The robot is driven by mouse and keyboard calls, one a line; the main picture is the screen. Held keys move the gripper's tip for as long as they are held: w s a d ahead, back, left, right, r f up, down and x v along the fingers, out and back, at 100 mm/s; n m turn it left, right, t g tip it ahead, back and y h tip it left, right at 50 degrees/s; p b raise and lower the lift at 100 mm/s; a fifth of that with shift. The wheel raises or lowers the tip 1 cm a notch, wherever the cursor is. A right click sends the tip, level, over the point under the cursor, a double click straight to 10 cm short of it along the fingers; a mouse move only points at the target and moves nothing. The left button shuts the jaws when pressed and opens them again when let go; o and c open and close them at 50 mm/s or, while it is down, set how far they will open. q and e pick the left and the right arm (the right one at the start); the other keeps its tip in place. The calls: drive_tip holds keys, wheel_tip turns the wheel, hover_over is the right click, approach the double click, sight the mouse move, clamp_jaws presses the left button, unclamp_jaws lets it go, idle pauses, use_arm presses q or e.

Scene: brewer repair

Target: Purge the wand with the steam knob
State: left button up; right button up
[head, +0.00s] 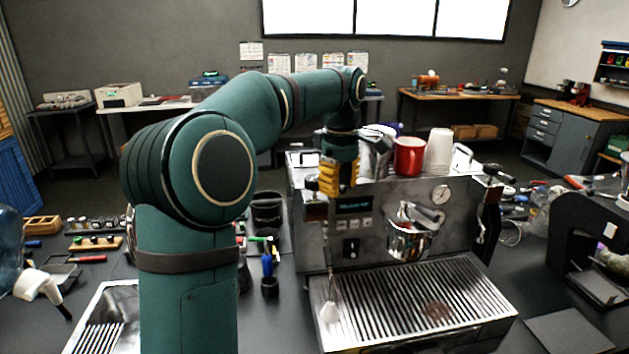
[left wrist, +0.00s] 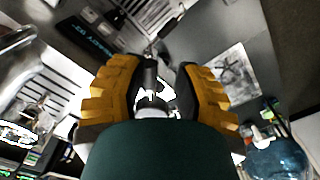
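The espresso machine (head: 375,225) stands on the bench right of centre in the head view. My left arm arches over from the left, and its gripper (head: 340,180) points down at the machine's upper left front. A dark knob (head: 312,184) shows just left of the yellow fingers. The thin steam wand (head: 331,270) hangs below, with a pale piece (head: 329,312) at its lower end. In the left wrist view the gripper (left wrist: 160,82) has its fingers apart, with a dark and grey part between them and a visible gap at the right finger. My right gripper is out of view.
The slatted drip tray (head: 430,305) lies below the machine's front. A red mug (head: 409,156) and white cups (head: 439,150) stand on top. A portafilter (head: 408,235) is at the front. Tools and a dark cup (head: 268,208) crowd the bench to the left.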

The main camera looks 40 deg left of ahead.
use_arm(q)
drive_tip(key=shift+s+a+m, duration=0.3)
drive_tip(key=shift+s+m, duration=0.5)
drive_tip(key=shift+m, duration=0.75)
drive_tip(key=shift+s+a+m, duration=0.35)
drive_tip(key=shift+s+m, duration=0.5)
drive_tip(key=shift+m, duration=0.65)
drive_tip(key=shift+s+a+m, duration=0.3)
drive_tip(key=shift+s+m, duration=0.5)
drive_tip(key=shift+m, duration=0.75)
drive_tip(key=o, duration=0.5)
drive_tip(key=shift+r, duration=3.5)
drive_tip(key=shift+d+f, duration=0.1)
